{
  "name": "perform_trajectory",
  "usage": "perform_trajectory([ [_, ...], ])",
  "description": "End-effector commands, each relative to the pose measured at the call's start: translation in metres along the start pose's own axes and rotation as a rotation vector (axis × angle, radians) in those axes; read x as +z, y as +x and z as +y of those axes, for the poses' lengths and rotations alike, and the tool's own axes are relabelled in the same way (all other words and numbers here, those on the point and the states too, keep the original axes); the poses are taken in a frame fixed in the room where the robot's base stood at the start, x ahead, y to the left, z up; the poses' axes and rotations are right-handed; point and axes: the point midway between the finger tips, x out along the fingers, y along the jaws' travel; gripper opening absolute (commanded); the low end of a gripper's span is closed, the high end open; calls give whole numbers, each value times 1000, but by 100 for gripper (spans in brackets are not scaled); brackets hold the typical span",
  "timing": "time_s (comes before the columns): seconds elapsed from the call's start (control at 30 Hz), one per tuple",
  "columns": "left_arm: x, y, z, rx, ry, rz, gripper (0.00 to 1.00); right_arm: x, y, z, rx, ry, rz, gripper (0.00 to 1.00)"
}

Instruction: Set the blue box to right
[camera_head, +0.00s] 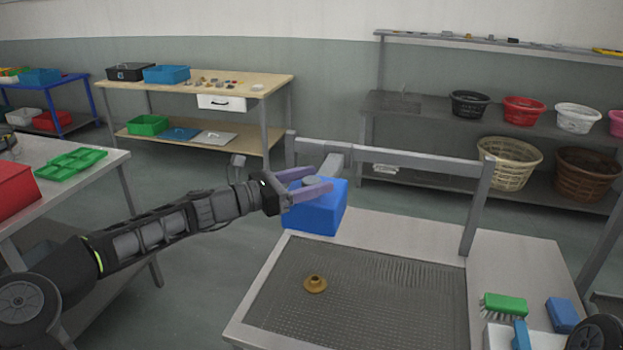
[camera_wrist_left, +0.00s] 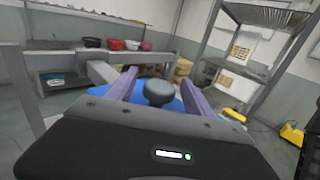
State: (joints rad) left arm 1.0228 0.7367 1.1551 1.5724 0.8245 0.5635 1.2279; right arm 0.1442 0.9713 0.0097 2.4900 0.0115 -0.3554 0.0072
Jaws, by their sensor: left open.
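The blue box (camera_head: 318,216) stands at the back left corner of the metal table with the sunken mesh basin. My left gripper (camera_head: 310,188) is open, with its purple fingers over the top of the box. In the left wrist view, a dark rounded knob (camera_wrist_left: 158,92) shows between the two fingers (camera_wrist_left: 160,95), with the blue of the box (camera_wrist_left: 178,105) around it. There is a gap between knob and fingers. Whether the fingers touch the box top is unclear. My right gripper is out of view.
A grey rail (camera_head: 400,160) runs behind the box, with a grey arm-like piece (camera_head: 335,160) close to my fingers. A brown round piece (camera_head: 315,284) lies in the mesh basin (camera_head: 400,310). A green brush (camera_head: 504,305) and blue sponge (camera_head: 563,315) lie at the right.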

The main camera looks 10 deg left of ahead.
Motion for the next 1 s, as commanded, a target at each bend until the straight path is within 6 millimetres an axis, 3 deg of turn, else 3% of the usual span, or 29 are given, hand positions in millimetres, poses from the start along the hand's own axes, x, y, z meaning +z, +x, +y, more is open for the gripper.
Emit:
perform_trajectory([
  [0.13,0,0,0,0,0,0,59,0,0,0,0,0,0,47],
  [0.87,0,-1,0,0,0,0,0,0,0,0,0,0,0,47],
  [1.0,0,-1,0,0,0,0,0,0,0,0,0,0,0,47],
])
